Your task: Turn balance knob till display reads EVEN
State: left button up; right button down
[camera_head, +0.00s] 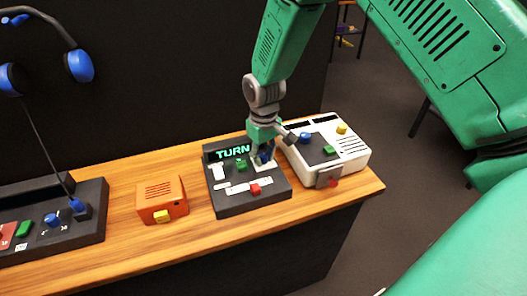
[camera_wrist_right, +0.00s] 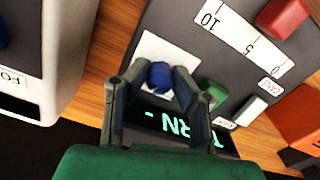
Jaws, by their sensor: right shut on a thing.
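The dark trackball panel (camera_head: 225,205) sits on the wooden bench, and its lit green display (camera_head: 229,152) reads TURN. In the right wrist view the display (camera_wrist_right: 172,124) is upside down and partly covered by my fingers, with a dash after the letters RN. The blue knob (camera_wrist_right: 160,73) stands on a white plate of the panel. My right gripper (camera_head: 264,155) reaches down onto it, mostly hiding it in the head view. In the right wrist view the gripper (camera_wrist_right: 159,80) is shut on the blue knob, one finger on each side. My left gripper is out of view.
The panel also carries a green knob (camera_head: 241,165) and a red slider cap (camera_head: 255,190). A white device (camera_head: 345,155) stands close on the right. An orange box (camera_head: 160,197) stands left, with another dark panel (camera_head: 85,235) beyond. Headphones (camera_head: 77,65) hang at upper left.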

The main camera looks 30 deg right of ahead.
aim_at(263, 155)
jog(key=shift+w+r+m, duration=0.25)
jog(key=shift+w+m, duration=0.05)
jog(key=shift+w, duration=0.05)
jog(key=c, duration=1.4)
grip_release()
jog(key=shift+c, duration=0.2)
jog(key=shift+o, duration=0.4)
jog(key=shift+f, duration=0.15)
jog(key=shift+s, duration=0.1)
jog(key=shift+r, duration=0.3)
notch_tip(263, 155, up, 11)
jog(key=shift+r, duration=0.15)
